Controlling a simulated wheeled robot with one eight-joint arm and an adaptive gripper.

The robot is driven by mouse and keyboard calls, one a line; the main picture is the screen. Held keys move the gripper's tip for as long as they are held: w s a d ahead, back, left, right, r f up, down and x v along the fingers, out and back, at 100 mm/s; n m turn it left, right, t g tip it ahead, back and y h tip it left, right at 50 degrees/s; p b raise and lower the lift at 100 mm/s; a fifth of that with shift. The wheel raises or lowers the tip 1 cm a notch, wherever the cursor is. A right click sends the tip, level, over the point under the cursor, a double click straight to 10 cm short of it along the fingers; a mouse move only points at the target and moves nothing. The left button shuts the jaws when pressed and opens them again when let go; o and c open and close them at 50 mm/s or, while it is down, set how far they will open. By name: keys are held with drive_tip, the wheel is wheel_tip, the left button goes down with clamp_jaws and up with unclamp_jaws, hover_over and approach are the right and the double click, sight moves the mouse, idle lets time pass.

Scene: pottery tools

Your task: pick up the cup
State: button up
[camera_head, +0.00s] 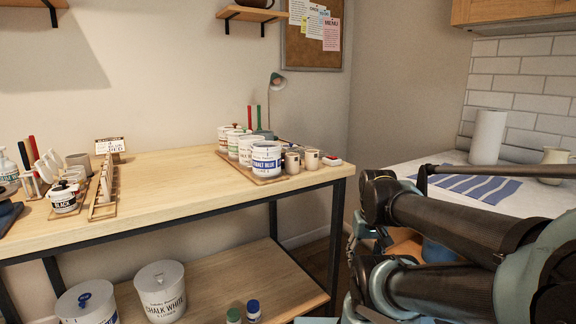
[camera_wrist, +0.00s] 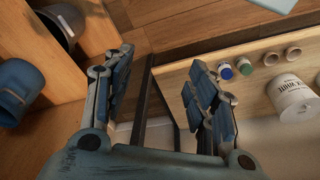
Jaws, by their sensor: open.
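Several cups are in view, and I cannot tell which one the task means. In the wrist view a blue cup (camera_wrist: 22,84) and a dark grey cup (camera_wrist: 70,16) are at the left, in a wooden compartment. In the head view a cream mug (camera_head: 556,164) stands on the white counter, and a small beige cup (camera_head: 292,163) stands on the wooden table beside another beige cup (camera_head: 311,160). My gripper (camera_wrist: 158,82) is open and empty, right of the blue cup and apart from it. In the head view my arm hides most of the area around it.
The wooden table (camera_head: 200,193) bears paint tubs, a rack and tools; its front middle is clear. The lower shelf (camera_head: 270,285) holds small bottles. A paper roll (camera_head: 487,137) stands on the counter.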

drive_tip(key=shift+o, duration=0.6)
drive_tip(key=o, duration=0.3)
drive_tip(key=shift+s+r, duration=0.25)
wheel_tip(320, 180, up, 36)
drive_tip(key=m+g, duration=0.2)
drive_tip(key=m, duration=1.4)
hover_over(293, 159)
drive_tip(key=w, duration=0.3)
drive_tip(key=shift+m, duration=0.3)
wheel_tip(293, 159, down, 17)
drive_tip(key=shift+a+f, duration=0.1)
